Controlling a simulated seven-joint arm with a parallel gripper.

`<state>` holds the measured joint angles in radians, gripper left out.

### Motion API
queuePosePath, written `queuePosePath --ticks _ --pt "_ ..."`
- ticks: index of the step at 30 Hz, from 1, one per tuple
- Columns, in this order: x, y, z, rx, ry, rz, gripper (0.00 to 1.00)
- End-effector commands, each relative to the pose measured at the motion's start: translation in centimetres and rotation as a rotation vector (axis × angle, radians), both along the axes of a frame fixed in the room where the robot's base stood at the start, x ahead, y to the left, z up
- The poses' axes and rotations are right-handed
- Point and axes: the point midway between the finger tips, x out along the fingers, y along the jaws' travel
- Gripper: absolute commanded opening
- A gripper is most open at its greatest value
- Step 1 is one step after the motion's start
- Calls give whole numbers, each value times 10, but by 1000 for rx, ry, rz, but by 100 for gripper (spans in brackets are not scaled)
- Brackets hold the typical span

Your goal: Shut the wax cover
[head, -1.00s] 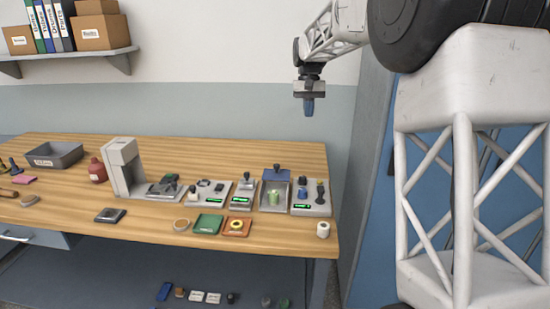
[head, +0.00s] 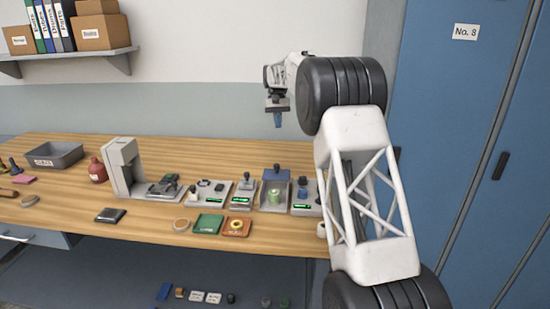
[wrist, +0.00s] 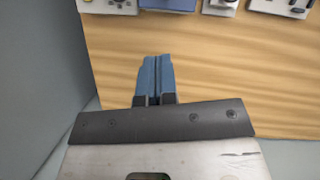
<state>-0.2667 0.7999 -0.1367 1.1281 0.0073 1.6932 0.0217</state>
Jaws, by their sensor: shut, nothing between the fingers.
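The wax cover looks to be the blue panel (head: 277,174) with a dark knob on top, standing raised at the back of a small grey unit (head: 285,207) on the bench. A green cylinder (head: 275,195), perhaps the wax, shows in front of it. In the wrist view a blue edge (wrist: 167,4) at the top is probably the same cover, mostly cut off. My gripper (head: 278,126) is shut and empty, high above the back of the bench and apart from the cover. Its blue fingers (wrist: 158,62) are together in the wrist view.
Grey units with green displays stand on both sides, including one at the right (head: 304,208) partly behind my arm. A green tray (head: 208,225) and an orange tray (head: 236,227) lie in front. A tall grey stand (head: 124,165) is farther left. Bare wood (wrist: 220,60) lies below the gripper.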

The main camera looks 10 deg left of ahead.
Motion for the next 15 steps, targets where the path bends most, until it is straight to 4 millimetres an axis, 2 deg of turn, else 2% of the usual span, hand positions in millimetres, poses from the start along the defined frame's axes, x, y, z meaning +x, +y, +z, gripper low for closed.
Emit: queuePosePath --ticks 1,7,15 --pt "7 6 -9 -2 8 4 0" --pt "22 21 -27 -7 28 14 0" --pt "27 27 -34 -9 36 17 0"
